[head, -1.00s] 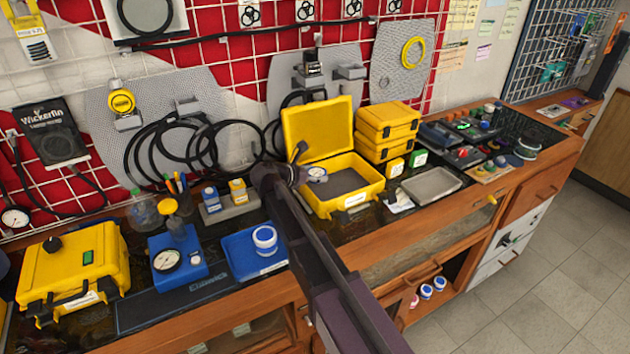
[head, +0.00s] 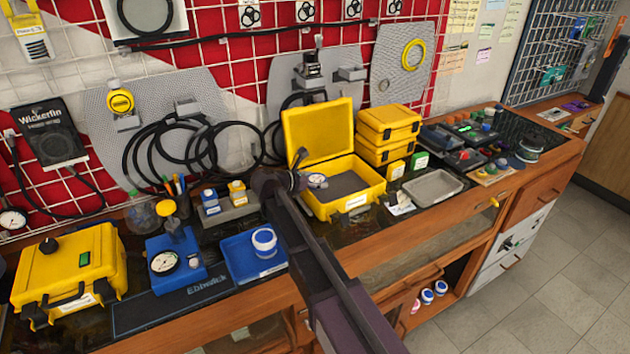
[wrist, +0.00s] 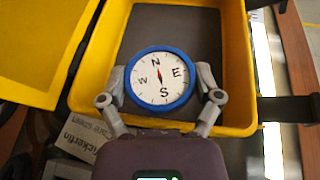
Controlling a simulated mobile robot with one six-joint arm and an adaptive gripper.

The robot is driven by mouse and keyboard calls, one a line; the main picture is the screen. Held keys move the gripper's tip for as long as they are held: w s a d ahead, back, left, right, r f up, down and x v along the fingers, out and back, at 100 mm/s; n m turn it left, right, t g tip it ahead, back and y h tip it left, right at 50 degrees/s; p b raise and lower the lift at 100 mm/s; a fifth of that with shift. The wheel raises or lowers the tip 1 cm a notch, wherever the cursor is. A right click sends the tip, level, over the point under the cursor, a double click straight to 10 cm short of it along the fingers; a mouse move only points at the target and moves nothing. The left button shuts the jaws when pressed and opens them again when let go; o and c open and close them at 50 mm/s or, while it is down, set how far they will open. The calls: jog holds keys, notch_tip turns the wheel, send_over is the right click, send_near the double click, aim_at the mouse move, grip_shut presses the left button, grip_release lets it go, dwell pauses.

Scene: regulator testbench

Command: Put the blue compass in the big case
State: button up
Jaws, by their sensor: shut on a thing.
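The blue compass (wrist: 160,78) has a blue rim and a white face with a red needle. My gripper (wrist: 161,84) is shut on it, one finger at each side, in the wrist view. The open yellow big case (wrist: 238,131) lies behind the compass in that view, with its grey floor showing. In the head view my gripper (head: 303,181) is at the left side of the case (head: 357,201), and the compass (head: 317,181) shows at the case's left inner part. I cannot tell whether the compass touches the case floor.
The raised case lid (head: 317,128) stands behind the opening. Stacked yellow cases (head: 387,132) are to its right, and a grey tray (head: 433,187) lies further right. A blue tray (head: 240,262) with a white-and-blue jar is to the left. The case's right interior is clear.

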jog(key=o, duration=0.9)
jog(key=shift+r, duration=0.1)
jog(key=shift+r+p, duration=0.7)
jog(key=shift+p, duration=0.15)
jog(key=p+v, duration=0.4)
jog(key=v, duration=0.7)
jog(key=shift+s+a, duration=0.25)
jog(key=shift+s, duration=0.15)
